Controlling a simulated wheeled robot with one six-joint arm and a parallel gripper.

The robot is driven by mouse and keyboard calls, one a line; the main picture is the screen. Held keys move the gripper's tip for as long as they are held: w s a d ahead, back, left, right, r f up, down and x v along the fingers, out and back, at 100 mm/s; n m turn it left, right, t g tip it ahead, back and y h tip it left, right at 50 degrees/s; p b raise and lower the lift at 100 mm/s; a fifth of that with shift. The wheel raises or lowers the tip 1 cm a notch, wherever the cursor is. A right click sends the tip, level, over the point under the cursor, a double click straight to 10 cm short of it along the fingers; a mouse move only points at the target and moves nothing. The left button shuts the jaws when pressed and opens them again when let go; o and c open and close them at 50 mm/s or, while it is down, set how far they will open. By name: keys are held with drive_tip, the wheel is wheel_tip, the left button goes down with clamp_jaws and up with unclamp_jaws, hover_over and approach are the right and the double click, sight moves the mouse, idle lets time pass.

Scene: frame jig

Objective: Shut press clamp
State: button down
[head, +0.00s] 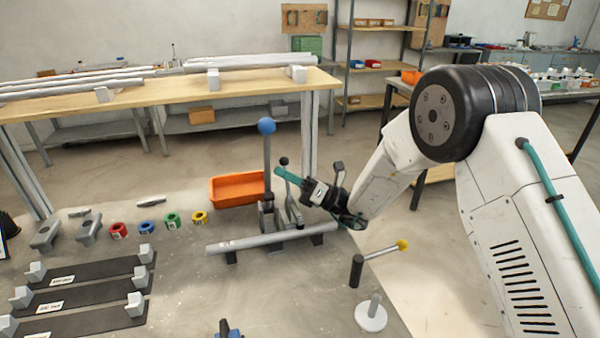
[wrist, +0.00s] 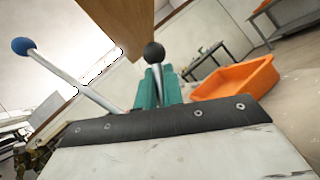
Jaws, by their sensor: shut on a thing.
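The press clamp (head: 267,215) stands on the table behind a grey bar. A tall lever with a blue knob (head: 267,126) rises upright from it. A shorter clamp lever with a black knob (head: 284,160) stands to its right. My gripper (head: 283,172) reaches in from the right, its teal fingers at this shorter lever just below the knob. In the wrist view, the black knob (wrist: 154,53) sticks up between the teal fingers, which are shut on its lever. The blue knob (wrist: 24,46) shows at the left there. The clamp's lower parts are partly hidden.
A grey bar (head: 262,240) lies on black supports before the clamp. An orange bin (head: 236,190) stands behind left. A yellow-tipped rod on a black post (head: 356,270) and a white round stand (head: 371,316) are at front right. Coloured rings and dark jigs (head: 85,271) lie left.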

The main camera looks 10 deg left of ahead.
drive_tip(key=shift+w+d, duration=0.25)
drive_tip(key=c, duration=1.5)
unclamp_jaws()
drive_tip(key=shift+w+d, duration=0.1)
drive_tip(key=shift+v, duration=3.75)
